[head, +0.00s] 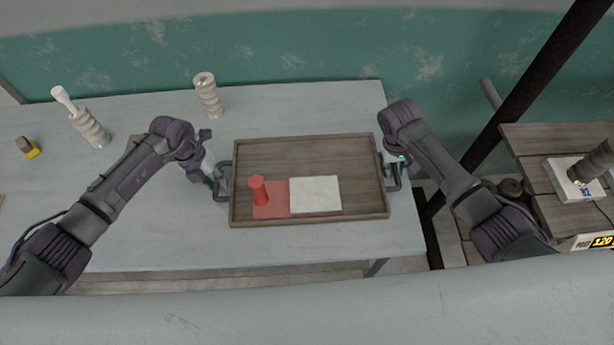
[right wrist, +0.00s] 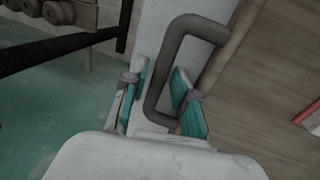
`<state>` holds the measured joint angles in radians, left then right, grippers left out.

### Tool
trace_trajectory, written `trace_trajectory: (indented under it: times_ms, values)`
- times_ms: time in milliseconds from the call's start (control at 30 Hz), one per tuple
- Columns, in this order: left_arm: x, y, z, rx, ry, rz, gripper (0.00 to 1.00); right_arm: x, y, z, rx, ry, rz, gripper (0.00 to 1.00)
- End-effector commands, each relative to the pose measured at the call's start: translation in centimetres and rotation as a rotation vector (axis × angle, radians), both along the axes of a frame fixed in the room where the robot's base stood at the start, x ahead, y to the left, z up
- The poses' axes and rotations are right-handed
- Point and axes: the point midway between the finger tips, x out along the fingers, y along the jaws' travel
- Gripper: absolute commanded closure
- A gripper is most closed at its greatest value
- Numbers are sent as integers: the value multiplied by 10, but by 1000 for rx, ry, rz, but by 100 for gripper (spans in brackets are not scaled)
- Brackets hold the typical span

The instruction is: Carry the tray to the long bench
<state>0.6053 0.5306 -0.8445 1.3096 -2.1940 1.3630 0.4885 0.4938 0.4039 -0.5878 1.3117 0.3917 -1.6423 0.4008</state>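The brown wooden tray (head: 360,175) lies on the pale table, with a dark handle at each short side. On it are a red cylinder (head: 259,190), a red flat piece (head: 270,207) and a white block (head: 316,194). My left gripper (head: 212,180) is at the left handle (head: 224,199); whether its fingers are apart is too small to tell. My right gripper (right wrist: 160,98) is at the right handle (head: 395,184). In the right wrist view its teal-padded fingers are apart, one on each side of the handle bar (right wrist: 157,85), with gaps visible.
The pale table (head: 160,215) also bears a ringed pale column (head: 208,95), another with a white top (head: 88,125) and a small yellow-black item (head: 28,147). A dark post (head: 530,85) and a wooden bench (head: 545,140) with boxes stand to the right.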

Motion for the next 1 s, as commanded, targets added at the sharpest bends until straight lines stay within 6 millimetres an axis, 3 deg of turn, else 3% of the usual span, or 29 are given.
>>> trace_trajectory:
  times_ms: [233,433,1000]
  values:
    - [0,0,-1,0,0,0,71,0,0,-1,0,0,0,71]
    - [0,0,0,0,0,0,100,0,0,0,0,0,0,100]
    - [1,0,2,-2,-2,0,100,1,0,2,0,-3,0,100]
